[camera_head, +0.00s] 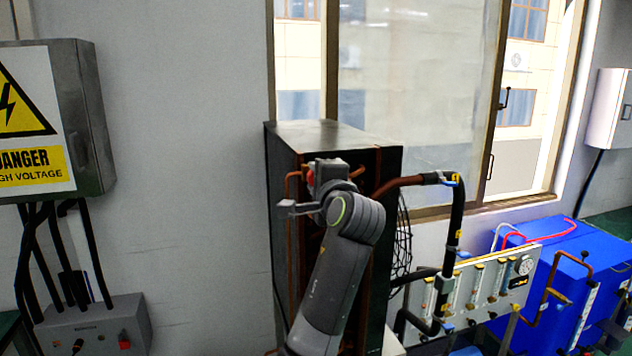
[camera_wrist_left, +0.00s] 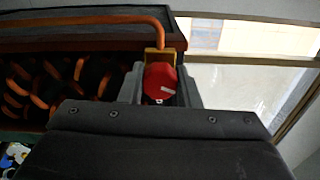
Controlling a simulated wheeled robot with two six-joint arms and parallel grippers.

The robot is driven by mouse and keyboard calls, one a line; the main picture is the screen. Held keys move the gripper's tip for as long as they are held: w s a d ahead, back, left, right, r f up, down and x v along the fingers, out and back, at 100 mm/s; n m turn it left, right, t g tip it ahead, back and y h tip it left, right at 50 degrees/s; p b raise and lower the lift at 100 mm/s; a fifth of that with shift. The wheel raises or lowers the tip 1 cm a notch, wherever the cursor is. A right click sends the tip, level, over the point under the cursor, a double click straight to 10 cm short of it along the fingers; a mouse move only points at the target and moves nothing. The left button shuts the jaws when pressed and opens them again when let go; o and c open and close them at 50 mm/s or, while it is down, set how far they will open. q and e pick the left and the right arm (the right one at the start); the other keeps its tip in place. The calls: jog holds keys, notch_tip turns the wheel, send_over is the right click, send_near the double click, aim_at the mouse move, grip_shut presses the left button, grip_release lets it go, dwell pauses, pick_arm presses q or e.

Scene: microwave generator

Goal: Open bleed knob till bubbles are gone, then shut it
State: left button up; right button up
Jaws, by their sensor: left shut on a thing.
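The red bleed knob (camera_wrist_left: 160,82) shows in the left wrist view, with a small pale mark on its face and a brass-coloured fitting behind it. My left gripper (camera_wrist_left: 160,90) is shut on the knob, with a grey finger on each side of it. In the head view my left gripper (camera_head: 325,172) is at the upper front of the dark cabinet (camera_head: 330,134), beside copper pipes, and a bit of red (camera_head: 311,178) shows next to it. Any bubbles are too small to tell or hidden. My right gripper is not in view.
Copper coils (camera_wrist_left: 50,85) lie left of the knob, and a copper pipe (camera_wrist_left: 90,22) runs above it. A panel with flow tubes and a gauge (camera_head: 480,290) stands right of the cabinet, near blue units (camera_head: 570,250). A high-voltage box (camera_head: 75,120) hangs at left.

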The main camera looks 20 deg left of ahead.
pick_arm(q)
jog(key=n+b, duration=0.1)
jog(key=n, duration=0.4)
jog(key=shift+n, duration=0.3)
jog(key=shift+r+n+b, duration=0.1)
jog(key=shift+n+b, duration=0.85)
jog(key=shift+n, duration=1.25)
jog(key=o, duration=0.6)
jog(key=shift+c, duration=0.2)
jog(key=o, duration=0.4)
jog(key=shift+w, duration=0.1)
